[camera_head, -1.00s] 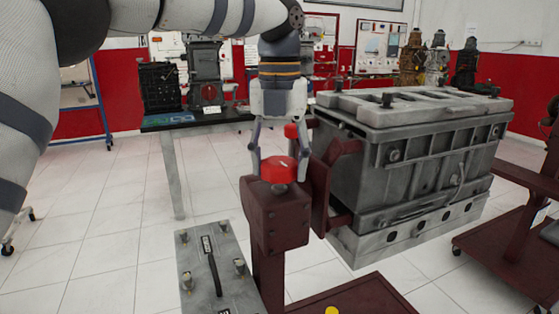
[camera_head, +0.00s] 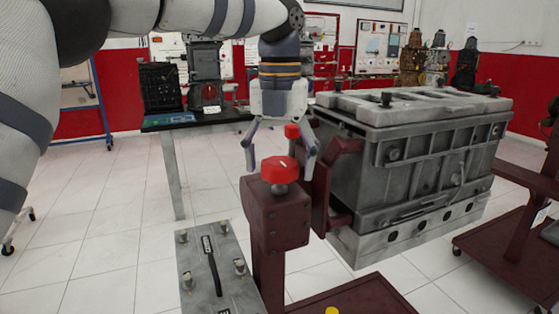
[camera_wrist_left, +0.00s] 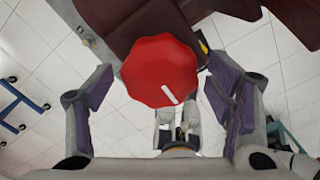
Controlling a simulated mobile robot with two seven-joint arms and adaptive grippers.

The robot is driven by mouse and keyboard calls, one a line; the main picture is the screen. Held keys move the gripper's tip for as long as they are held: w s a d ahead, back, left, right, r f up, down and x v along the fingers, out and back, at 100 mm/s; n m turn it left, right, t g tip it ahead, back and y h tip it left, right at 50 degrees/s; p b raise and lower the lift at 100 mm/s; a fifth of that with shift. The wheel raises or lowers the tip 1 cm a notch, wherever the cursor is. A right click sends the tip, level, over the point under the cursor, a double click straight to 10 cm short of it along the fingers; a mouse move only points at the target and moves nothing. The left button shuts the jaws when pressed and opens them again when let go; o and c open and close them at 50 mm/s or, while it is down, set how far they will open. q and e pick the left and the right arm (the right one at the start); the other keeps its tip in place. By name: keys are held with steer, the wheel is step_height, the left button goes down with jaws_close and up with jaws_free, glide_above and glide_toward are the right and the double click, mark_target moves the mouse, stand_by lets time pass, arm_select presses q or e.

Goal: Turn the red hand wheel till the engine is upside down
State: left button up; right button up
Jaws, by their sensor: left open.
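The red hand wheel (camera_head: 279,169) sits on top of the dark red gearbox (camera_head: 277,220) of the stand. A white mark shows on the wheel near its edge in the left wrist view (camera_wrist_left: 160,72). My left gripper (camera_head: 278,168) points down over the wheel with its fingers spread, one on each side and apart from it. The grey engine (camera_head: 420,165) is held at the right of the gearbox, its flat slotted face up and a row of round holes along its lower edge. My right gripper is not in the head view.
A second red knob (camera_head: 291,131) stands just behind the wheel. A grey plate with a black handle (camera_head: 212,270) lies left of the stand post. A dark table (camera_head: 200,121) with equipment is behind. A dark red cart (camera_head: 510,255) stands at the right.

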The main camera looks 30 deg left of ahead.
mark_target(279, 160)
arm_select(q)
step_height(279, 160, up, 12)
stand_by(0.5)
